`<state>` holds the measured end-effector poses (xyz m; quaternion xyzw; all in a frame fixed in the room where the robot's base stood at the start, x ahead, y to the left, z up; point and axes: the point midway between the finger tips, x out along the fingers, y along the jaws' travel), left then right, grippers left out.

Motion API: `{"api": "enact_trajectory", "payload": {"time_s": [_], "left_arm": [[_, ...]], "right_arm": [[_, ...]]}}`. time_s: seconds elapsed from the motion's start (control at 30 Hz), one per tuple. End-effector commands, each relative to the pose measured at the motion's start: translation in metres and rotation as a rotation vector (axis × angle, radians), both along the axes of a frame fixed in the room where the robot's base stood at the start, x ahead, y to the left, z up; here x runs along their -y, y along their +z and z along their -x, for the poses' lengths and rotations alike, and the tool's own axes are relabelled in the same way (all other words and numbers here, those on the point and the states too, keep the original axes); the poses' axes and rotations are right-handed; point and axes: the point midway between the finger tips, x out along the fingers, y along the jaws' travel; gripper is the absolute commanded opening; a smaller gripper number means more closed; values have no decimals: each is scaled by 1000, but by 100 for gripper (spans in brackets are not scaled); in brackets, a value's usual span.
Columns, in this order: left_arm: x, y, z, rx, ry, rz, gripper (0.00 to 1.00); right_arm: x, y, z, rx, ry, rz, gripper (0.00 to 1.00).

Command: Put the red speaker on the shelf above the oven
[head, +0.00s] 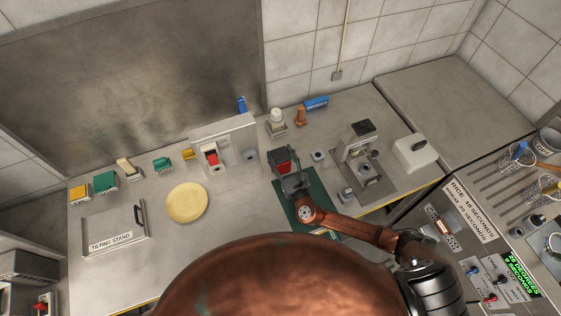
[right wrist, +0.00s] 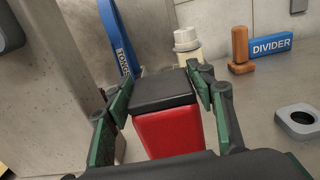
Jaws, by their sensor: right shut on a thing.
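The red speaker (head: 283,163), a red box with a black top, is at the far end of the dark green mat (head: 318,213) on the counter. My right gripper (head: 288,172) is shut on it. In the right wrist view, the red speaker (right wrist: 168,130) stands between the two green-padded fingers of my right gripper (right wrist: 165,92), its black top toward their tips. Its lower end is hidden, and I cannot tell whether it touches the counter. My left gripper is not in view. I cannot make out for sure which surface is the shelf above the oven.
A coffee-machine-like device (head: 359,143) stands right of the mat. A white-topped bottle (head: 276,120), an orange-brown stamp (head: 300,116) and a blue divider block (head: 316,103) stand behind. A grey panel unit (head: 226,140) and yellow disc (head: 187,203) are left. Counter between disc and mat is clear.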

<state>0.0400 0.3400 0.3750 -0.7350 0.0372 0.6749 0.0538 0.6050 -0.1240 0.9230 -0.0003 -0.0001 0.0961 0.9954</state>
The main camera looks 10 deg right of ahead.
Motion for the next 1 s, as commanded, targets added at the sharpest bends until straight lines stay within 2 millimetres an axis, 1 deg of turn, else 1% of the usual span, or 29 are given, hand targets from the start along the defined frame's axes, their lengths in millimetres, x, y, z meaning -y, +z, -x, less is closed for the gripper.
{"api": "enact_trajectory", "payload": {"time_s": [0.03, 0.07, 0.43, 0.77, 0.87, 0.97, 1.0], "left_arm": [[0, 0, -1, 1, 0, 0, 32], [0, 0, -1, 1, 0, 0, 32], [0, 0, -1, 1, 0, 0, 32], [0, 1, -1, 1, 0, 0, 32], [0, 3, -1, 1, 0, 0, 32], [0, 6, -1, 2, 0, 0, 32], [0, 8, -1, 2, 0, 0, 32]], "right_arm": [[0, 0, 0, 0, 0, 0, 28], [0, 0, 0, 0, 0, 0, 26], [0, 0, 0, 0, -1, 0, 0], [0, 4, 0, 2, -1, -1, 0], [0, 11, 0, 2, -1, -2, 0], [0, 24, 0, 3, -1, -4, 0], [0, 32, 0, 4, -1, -5, 0]]}}
